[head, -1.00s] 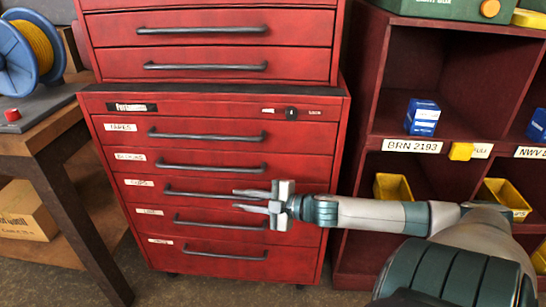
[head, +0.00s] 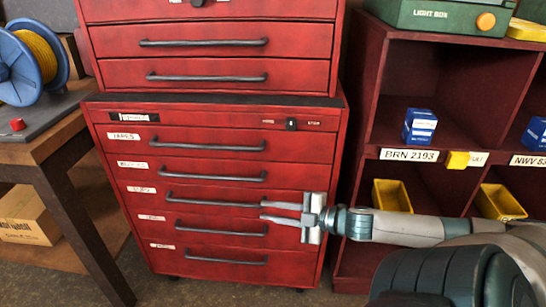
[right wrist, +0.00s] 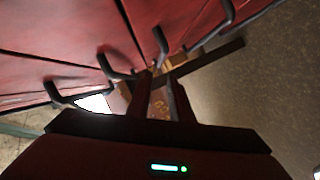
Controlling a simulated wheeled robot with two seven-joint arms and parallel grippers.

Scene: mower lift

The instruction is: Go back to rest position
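My right gripper (head: 282,213) reaches in from the right in the head view, in front of the lower drawers of the red tool cabinet (head: 215,129). Its two fingers are apart, with nothing seen between them. The fingertips point left, close to the right ends of the drawer handles. In the right wrist view, the fingers (right wrist: 160,100) stick out past the dark gripper body, near several drawer handles (right wrist: 115,72). My left gripper does not show in either view. All the cabinet drawers appear shut.
A red shelf (head: 365,130) with blue boxes and yellow bins (head: 392,196) stands right of the cabinet. A wooden bench (head: 50,150) with a blue cable reel (head: 28,62) is at the left. A cardboard box (head: 28,216) sits under the bench.

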